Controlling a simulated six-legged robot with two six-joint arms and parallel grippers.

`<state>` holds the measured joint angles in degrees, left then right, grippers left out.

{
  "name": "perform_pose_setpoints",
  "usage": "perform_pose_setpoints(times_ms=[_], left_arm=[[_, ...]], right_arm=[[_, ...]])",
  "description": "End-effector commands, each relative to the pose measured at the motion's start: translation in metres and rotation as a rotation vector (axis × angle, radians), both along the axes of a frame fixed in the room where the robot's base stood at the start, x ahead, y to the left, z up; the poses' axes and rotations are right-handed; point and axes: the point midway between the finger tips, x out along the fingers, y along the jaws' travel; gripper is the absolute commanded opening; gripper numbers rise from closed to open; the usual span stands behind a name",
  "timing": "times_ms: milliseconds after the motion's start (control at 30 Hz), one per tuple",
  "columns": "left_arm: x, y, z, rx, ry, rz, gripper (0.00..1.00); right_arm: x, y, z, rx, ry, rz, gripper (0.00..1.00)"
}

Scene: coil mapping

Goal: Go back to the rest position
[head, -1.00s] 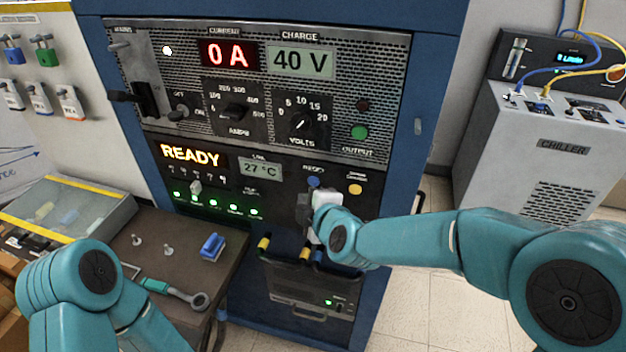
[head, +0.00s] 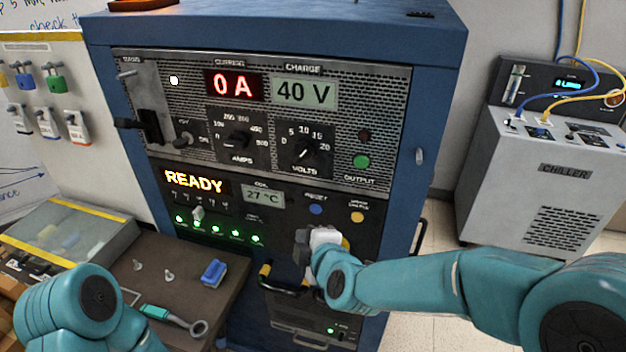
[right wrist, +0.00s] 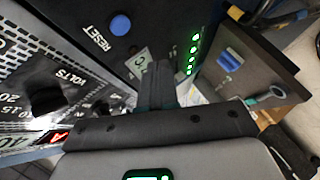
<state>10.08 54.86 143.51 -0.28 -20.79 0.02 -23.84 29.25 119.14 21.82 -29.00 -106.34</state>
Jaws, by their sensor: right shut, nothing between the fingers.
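My right gripper (head: 303,246) is in front of the lower part of the blue power cabinet (head: 440,45), below the blue RESET button (head: 315,209). Its fingers are shut with nothing between them. In the right wrist view the shut fingers (right wrist: 158,82) point past the panel, apart from the RESET button (right wrist: 120,25). My left arm (head: 85,310) is bent at the lower left of the head view; its gripper is out of view.
The cabinet reads 0 A, 40 V and READY. Black handles (head: 268,278) stick out near my right gripper. A chiller (head: 550,190) stands at the right.

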Motion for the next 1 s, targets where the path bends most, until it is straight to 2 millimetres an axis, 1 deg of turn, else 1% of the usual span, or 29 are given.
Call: perform_pose_setpoints(times_ms=[67,133,167,267,300,333,367,400,467,500,567,600,700,800,900,1000], left_arm=[[0.0,0.0,0.0,0.0,0.0,0.0,0.43],[0.0,0.0,0.0,0.0,0.0,0.0,0.43],[0.0,0.0,0.0,0.0,0.0,0.0,0.43],[0.0,0.0,0.0,0.0,0.0,0.0,0.43],[0.0,0.0,0.0,0.0,0.0,0.0,0.43],[0.0,0.0,0.0,0.0,0.0,0.0,0.43],[0.0,0.0,0.0,0.0,0.0,0.0,0.43],[0.0,0.0,0.0,0.0,0.0,0.0,0.43],[0.0,0.0,0.0,0.0,0.0,0.0,0.43],[0.0,0.0,0.0,0.0,0.0,0.0,0.43],[0.0,0.0,0.0,0.0,0.0,0.0,0.43],[0.0,0.0,0.0,0.0,0.0,0.0,0.43],[0.0,0.0,0.0,0.0,0.0,0.0,0.43],[0.0,0.0,0.0,0.0,0.0,0.0,0.43],[0.0,0.0,0.0,0.0,0.0,0.0,0.43],[0.0,0.0,0.0,0.0,0.0,0.0,0.43]], right_arm=[[0.0,-0.001,-0.002,0.002,0.004,-0.002,0.0],[-0.002,-0.005,-0.013,0.021,0.039,-0.017,0.0],[-0.003,-0.008,-0.023,0.037,0.067,-0.031,0.0],[-0.016,-0.028,-0.076,0.139,0.231,-0.121,0.0],[-0.026,-0.038,-0.103,0.197,0.321,-0.177,0.0],[-0.035,-0.047,-0.125,0.245,0.394,-0.229,0.0],[-0.046,-0.055,-0.147,0.294,0.472,-0.284,0.0],[-0.063,-0.067,-0.175,0.363,0.576,-0.366,0.0],[-0.093,-0.082,-0.213,0.466,0.729,-0.505,0.0],[-0.115,-0.091,-0.236,0.531,0.83,-0.605,0.0],[-0.15,-0.103,-0.266,0.625,0.971,-0.765,0.0],[-0.174,-0.108,-0.282,0.682,1.057,-0.87,0.0],[-0.223,-0.116,-0.307,0.792,1.221,-1.105,0.0],[-0.256,-0.119,-0.319,0.858,1.322,-1.274,0.0],[-0.273,-0.12,-0.323,0.89,1.37,-1.364,0.0],[-0.277,-0.12,-0.324,0.9,1.38,-1.39,0.0]])
